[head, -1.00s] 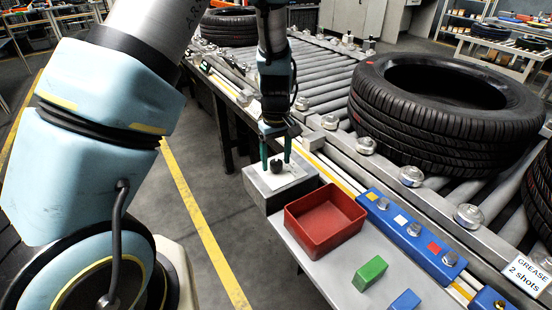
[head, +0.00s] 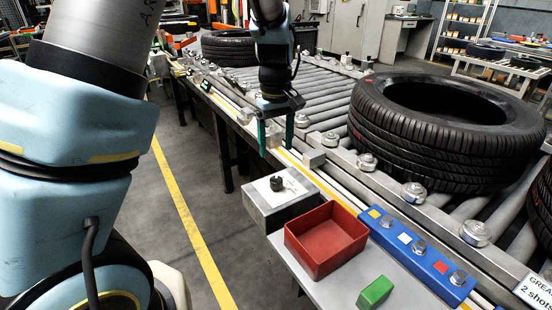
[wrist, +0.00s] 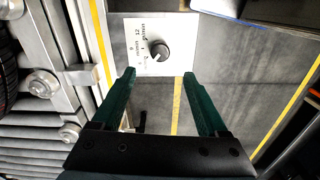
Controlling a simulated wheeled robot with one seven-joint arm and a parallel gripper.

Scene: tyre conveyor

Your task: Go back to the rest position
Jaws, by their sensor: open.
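My gripper (head: 275,138) is open and empty in the head view, raised beside the conveyor edge, above and behind the grey box (head: 291,209) with the black knob (head: 277,183). In the wrist view its two green fingers (wrist: 155,98) are apart with nothing between them. The black knob (wrist: 160,51) stands on a white marked plate (wrist: 151,28), beyond the fingertips and apart from them. The plate's small print is only partly readable.
The roller conveyor (head: 318,100) carries a large black tyre (head: 420,152), with another tyre (head: 229,50) further back. A red bin (head: 326,262), a green block (head: 375,291) and a blue button panel (head: 412,249) are at the front. Floor lies open left of the conveyor.

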